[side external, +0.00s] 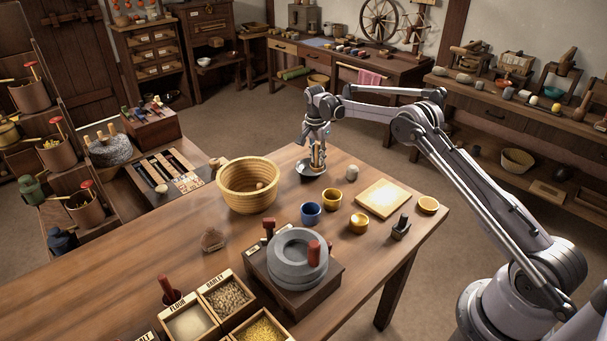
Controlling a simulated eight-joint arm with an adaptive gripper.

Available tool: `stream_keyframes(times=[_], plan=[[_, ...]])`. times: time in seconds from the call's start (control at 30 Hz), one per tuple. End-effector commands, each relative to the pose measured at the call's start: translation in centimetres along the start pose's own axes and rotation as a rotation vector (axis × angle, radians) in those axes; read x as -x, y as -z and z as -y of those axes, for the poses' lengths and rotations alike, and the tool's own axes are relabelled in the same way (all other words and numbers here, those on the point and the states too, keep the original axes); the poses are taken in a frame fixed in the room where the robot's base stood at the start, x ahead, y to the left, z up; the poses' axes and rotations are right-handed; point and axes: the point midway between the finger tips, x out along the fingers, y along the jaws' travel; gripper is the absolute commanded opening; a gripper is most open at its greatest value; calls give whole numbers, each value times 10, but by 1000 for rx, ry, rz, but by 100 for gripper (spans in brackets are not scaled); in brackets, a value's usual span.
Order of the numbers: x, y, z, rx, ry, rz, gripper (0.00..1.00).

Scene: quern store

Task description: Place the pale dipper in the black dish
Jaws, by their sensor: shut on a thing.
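My gripper (317,149) points down over the far edge of the wooden table. It is shut on a small tan, upright thing, which looks like the pale dipper (318,158); the fingers partly hide it.
A woven basket (248,190) stands left of the dish. A blue cup (311,213), a yellow cup (332,199) and a small pale pot (352,172) are nearby. A pale board (384,198) lies right. A stone quern (296,262) stands in front.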

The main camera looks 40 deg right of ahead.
Motion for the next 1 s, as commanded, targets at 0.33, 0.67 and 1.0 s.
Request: stream_keyframes(times=[0.33,0.67,1.0], plan=[[-4,0,0,0,0,0,38],[-3,0,0,0,0,0,38],[42,0,0,0,0,0,38]])
